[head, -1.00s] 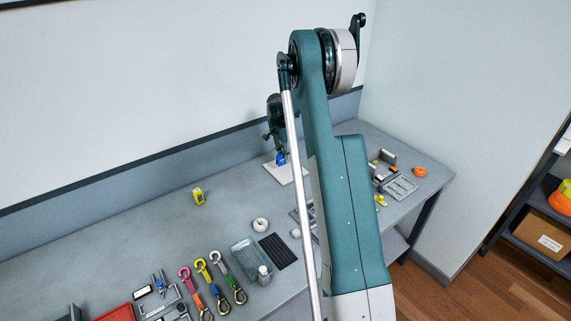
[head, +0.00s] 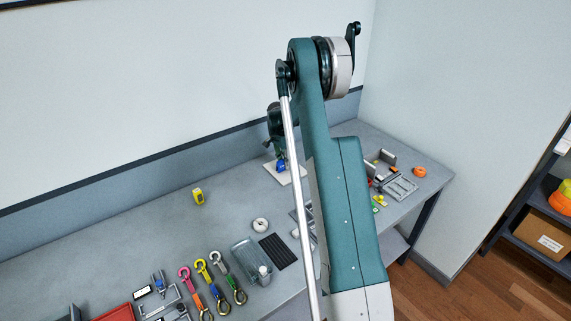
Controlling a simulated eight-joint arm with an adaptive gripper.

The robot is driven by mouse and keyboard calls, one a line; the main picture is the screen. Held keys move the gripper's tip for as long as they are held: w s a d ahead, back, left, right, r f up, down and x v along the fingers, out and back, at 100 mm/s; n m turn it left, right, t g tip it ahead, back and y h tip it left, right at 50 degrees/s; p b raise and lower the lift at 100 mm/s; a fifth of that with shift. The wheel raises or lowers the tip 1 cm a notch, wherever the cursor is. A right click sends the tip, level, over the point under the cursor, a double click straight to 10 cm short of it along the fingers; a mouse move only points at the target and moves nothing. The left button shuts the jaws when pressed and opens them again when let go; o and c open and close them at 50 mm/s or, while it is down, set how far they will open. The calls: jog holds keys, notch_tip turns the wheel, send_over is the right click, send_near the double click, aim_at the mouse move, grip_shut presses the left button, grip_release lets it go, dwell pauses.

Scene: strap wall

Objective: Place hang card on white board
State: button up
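The white board (head: 296,177) lies on the grey table near the back wall, partly covered by my arm. A small blue item (head: 281,168), perhaps the hang card, is at its left half, directly below my dark gripper (head: 279,156). The blue item looks very close to the board; I cannot tell whether it touches. My gripper is small and partly hidden by my arm, and its fingers are not clear.
A yellow box-like item (head: 198,196) and a white roll (head: 261,225) stand left of the board. Hooked straps (head: 220,277), a clear bin (head: 248,257) and a black mat (head: 278,251) lie in front. An orange ring (head: 419,172) sits at right.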

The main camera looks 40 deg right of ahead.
jog(key=shift+f, duration=0.15)
jog(key=o, duration=0.6)
jog(key=r, duration=0.4)
jog(key=a+r, duration=0.1)
jog(key=r, duration=0.7)
jog(key=shift+a+r, duration=0.1)
jog(key=shift+a, duration=0.3)
